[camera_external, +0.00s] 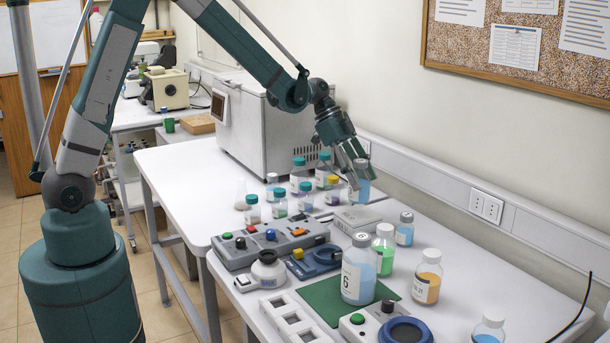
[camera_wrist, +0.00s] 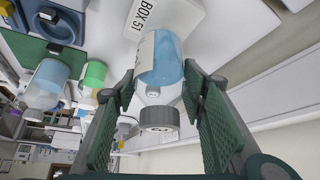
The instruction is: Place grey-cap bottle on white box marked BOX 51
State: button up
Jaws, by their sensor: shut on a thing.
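My gripper (camera_external: 352,172) is shut on a small clear bottle (camera_external: 361,190) with blue liquid. In the wrist view this bottle (camera_wrist: 162,65) lies between the two green fingers (camera_wrist: 162,112), its grey cap (camera_wrist: 158,118) toward me and its base away. The white box (camera_wrist: 187,15) marked BOX 51 shows beyond the base. In the external view the box (camera_external: 357,218) lies flat on the table, just in front of and below the bottle. I cannot tell whether the bottle touches the box. Its cap is hidden by my fingers in the external view.
Several teal-capped bottles (camera_external: 302,175) stand to the left. A wall rail (camera_external: 440,178) runs behind.

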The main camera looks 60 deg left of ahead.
jog(key=shift+f, duration=1.9)
jog(key=shift+f, duration=0.2)
jog(key=o, duration=1.2)
jog(key=shift+c, duration=0.2)
jog(key=shift+r, duration=0.25)
jog(key=v, duration=1.2)
jog(key=shift+s, duration=0.15)
